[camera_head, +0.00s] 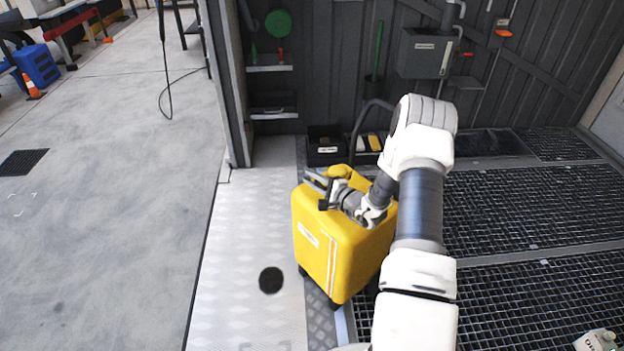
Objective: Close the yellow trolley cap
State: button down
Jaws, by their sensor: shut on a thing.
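The yellow trolley (318,245) is a boxy yellow tank in the middle of the camera_head view, upright at the edge of the grating. A rounded yellow part, which looks like its cap (338,171), shows at the top rear, just behind my gripper. My gripper (318,182) is over the trolley's top, its fingers pointing left, and appears shut on the cap. My gripper and wrist hide part of the top, so the exact contact and how the cap sits on its opening cannot be seen.
A black bin (325,153) stands behind the trolley against the dark wall. A grey wall box (424,54) hangs above to the right. Dark floor grating (520,215) lies on the right. A white container (596,340) is at the bottom right. The pale floor strip (250,220) left is clear.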

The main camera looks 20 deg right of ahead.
jog(key=shift+s+d+f, duration=0.15)
jog(key=shift+d+f, duration=0.1)
jog(key=shift+d, duration=0.05)
jog(key=c, duration=0.9)
grip_release()
jog(key=shift+a+r, duration=0.1)
jog(key=p+v, duration=0.4)
jog(key=v, duration=1.3)
jog(key=shift+r, duration=0.15)
jog(key=shift+s, duration=0.1)
